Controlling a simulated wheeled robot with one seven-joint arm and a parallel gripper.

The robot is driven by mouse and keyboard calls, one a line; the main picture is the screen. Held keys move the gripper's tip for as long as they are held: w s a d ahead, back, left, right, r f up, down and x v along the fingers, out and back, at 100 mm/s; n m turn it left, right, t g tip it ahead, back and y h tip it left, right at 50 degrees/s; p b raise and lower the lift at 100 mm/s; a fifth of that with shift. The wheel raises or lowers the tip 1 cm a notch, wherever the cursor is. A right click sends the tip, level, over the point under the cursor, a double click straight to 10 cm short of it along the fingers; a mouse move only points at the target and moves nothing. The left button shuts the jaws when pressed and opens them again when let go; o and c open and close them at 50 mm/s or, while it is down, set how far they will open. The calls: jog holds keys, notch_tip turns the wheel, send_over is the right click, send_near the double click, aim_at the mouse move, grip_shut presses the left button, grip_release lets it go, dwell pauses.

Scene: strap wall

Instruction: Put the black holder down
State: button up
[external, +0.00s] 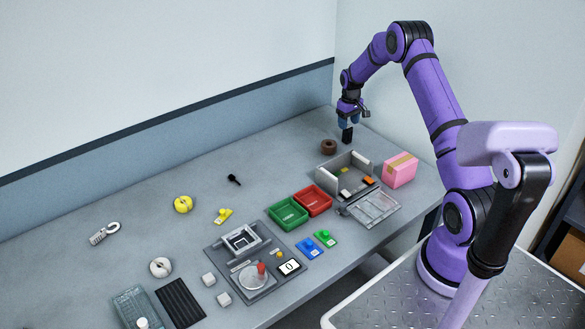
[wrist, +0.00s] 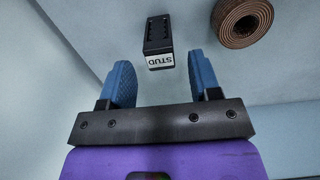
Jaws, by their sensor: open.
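The black holder (wrist: 158,35), with a white label reading STUD, shows beyond and between my fingertips in the wrist view. In the external view the black holder (external: 347,136) is upright at the far right end of the grey table, directly below my gripper (external: 348,124). My gripper (wrist: 160,65) has its two blue fingers spread apart, with a gap on each side of the holder. Nothing is held between them. The holder's underside is hidden, but it appears to stand on the table.
A brown roll (external: 328,146) lies close beside the holder; the coiled roll (wrist: 243,20) is at the upper right in the wrist view. A grey open box (external: 326,178) and a pink box (external: 399,170) stand nearer the front.

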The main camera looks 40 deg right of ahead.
aim_at(348, 127)
notch_tip(348, 127, up, 6)
jog(key=shift+f, duration=0.1)
jog(key=s+a+r+t, duration=0.1)
jog(key=s+a+r, duration=0.45)
jog(key=r, duration=0.35)
jog(key=s+a+r+t, duration=0.1)
jog(key=s+a+r, duration=0.45)
jog(key=r, duration=0.35)
jog(key=s+a+r, duration=0.5)
jog(key=a+r, duration=0.1)
jog(key=r, duration=0.4)
jog(key=s+a+r+t, duration=0.1)
jog(key=s+a+r, duration=0.25)
jog(key=s, duration=0.45)
jog(key=s+a+r+t, duration=0.15)
jog(key=s+a, duration=0.25)
jog(key=s, duration=0.4)
jog(key=s+a+f, duration=0.1)
jog(key=s+a, duration=0.1)
jog(key=s, duration=0.5)
jog(key=s+a+f, duration=0.1)
jog(key=s+a, duration=0.1)
jog(key=s, duration=0.6)
jog(key=shift+t, duration=0.35)
